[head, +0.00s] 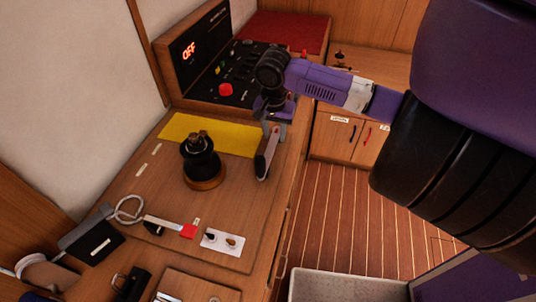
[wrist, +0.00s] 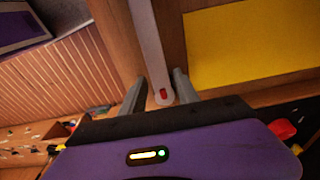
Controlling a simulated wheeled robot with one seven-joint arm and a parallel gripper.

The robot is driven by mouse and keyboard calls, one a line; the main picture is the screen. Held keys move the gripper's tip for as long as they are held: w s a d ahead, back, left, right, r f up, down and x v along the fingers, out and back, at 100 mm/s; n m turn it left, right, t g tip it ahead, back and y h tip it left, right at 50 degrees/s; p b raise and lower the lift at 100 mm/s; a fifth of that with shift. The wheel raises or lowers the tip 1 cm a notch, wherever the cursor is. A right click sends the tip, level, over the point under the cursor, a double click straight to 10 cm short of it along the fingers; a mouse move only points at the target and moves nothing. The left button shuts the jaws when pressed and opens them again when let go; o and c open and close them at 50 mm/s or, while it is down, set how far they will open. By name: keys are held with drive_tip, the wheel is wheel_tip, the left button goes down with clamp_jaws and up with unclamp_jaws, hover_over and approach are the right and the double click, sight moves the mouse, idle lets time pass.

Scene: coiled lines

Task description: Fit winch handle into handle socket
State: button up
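The winch handle (head: 268,152) is a slim silver-grey bar with a dark side, at the right edge of the wooden counter. In the wrist view the bar (wrist: 151,45) runs up and away, with a red spot near its rounded end. My gripper (head: 273,135) is over the far end of the handle. Its two fingers (wrist: 161,82) stand either side of that end, with a narrow gap visible on the left. The black winch (head: 200,160) stands upright on a wooden base, left of the gripper. The handle socket seems to be at its top; its opening is too small to make out.
A yellow mat (head: 213,135) lies behind the winch. A control panel (head: 235,75) with a red button and an "OFF" display stands at the back. Open floor lies right of the counter.

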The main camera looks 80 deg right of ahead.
clamp_jaws()
drive_tip(key=shift+r+p, duration=0.5)
drive_tip(key=shift+p, duration=0.15)
wheel_tip(320, 180, up, 4)
drive_tip(key=p, duration=0.4)
drive_tip(key=shift+r, duration=0.15)
idle(0.4)
